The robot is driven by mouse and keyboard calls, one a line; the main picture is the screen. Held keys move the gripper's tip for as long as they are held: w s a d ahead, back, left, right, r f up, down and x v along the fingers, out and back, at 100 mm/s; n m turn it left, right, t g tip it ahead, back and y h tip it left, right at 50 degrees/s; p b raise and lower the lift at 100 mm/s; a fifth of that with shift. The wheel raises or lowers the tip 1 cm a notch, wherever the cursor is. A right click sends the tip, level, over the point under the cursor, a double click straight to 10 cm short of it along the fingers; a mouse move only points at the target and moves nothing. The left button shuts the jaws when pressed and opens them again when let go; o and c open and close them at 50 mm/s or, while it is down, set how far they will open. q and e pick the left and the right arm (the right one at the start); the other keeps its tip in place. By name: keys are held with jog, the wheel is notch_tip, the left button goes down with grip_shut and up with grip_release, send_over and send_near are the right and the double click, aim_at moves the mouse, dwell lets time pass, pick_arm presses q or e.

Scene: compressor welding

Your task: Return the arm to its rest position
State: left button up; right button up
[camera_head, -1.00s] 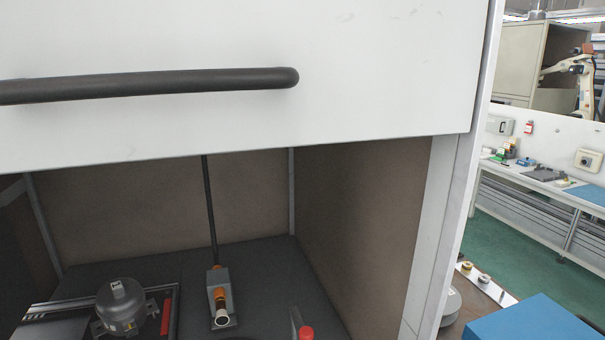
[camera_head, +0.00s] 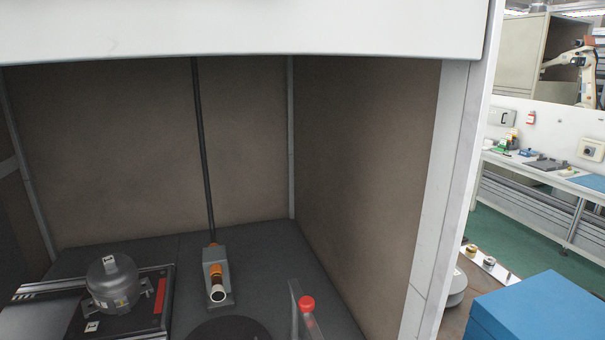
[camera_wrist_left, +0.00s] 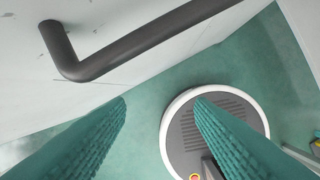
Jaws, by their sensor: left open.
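My left gripper (camera_wrist_left: 160,98) shows in the left wrist view as two teal ribbed fingers, spread apart with nothing between them. A dark bar handle (camera_wrist_left: 135,45) on a pale panel is above and beyond the fingertips, apart from them. In the head view neither gripper shows. The white cabinet door (camera_head: 250,28) is raised across the top of the head view, and its handle is out of that view. Below it the cabinet is open, with a grey compressor (camera_head: 112,285) on the left and a grey device with an orange part (camera_head: 215,275) in the middle.
A red-capped item (camera_head: 307,304) stands at the cabinet's front. A blue box (camera_head: 530,308) is at lower right, with a white workbench (camera_head: 545,170) beyond. In the wrist view a round grey-and-white base (camera_wrist_left: 212,130) stands on the green floor (camera_wrist_left: 262,62).

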pick_arm(q)
jog(key=s+a+f+b, duration=0.1)
jog(key=s+f+b, duration=0.4)
jog(key=f, duration=1.2)
jog(key=s+a+f+g+b, duration=0.1)
jog(key=s+f+b, duration=0.5)
jog(key=s+f, duration=0.7)
notch_tip(320, 180, down, 4)
jog(key=shift+a+r+g, duration=0.1)
jog(key=shift+a+g, duration=0.2)
jog(key=shift+a, duration=0.3)
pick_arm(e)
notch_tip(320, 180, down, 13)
pick_arm(q)
jog(key=shift+s, duration=0.1)
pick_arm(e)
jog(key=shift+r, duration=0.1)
